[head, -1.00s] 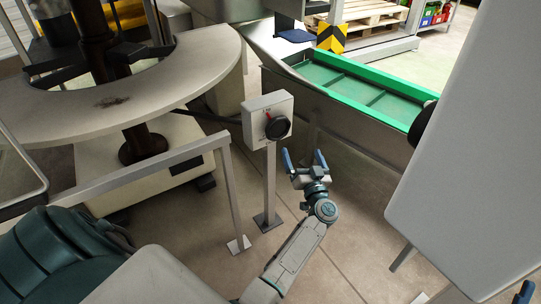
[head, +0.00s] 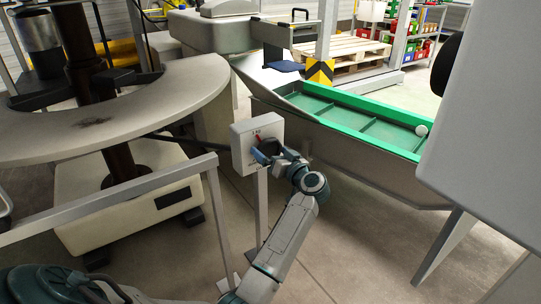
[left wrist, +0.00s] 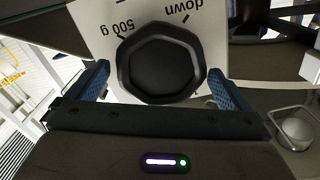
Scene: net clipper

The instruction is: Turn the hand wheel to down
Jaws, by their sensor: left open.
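The hand wheel is a black, many-sided knob on the face of a light grey box (head: 243,137) that stands on a post. In the left wrist view the hand wheel (left wrist: 161,63) sits between the two blue fingers, with "down" and "500 g" printed upside down on the box (left wrist: 105,22) behind it. My left gripper (head: 268,157) is at the box front and hides most of the wheel in the head view. Its fingers (left wrist: 160,88) are open, one on each side of the wheel, with gaps visible. My right gripper is not in view.
A grey rail (head: 110,195) runs left of the post. A round grey table (head: 60,125) stands at the left. A large pale panel (head: 475,130) fills the right.

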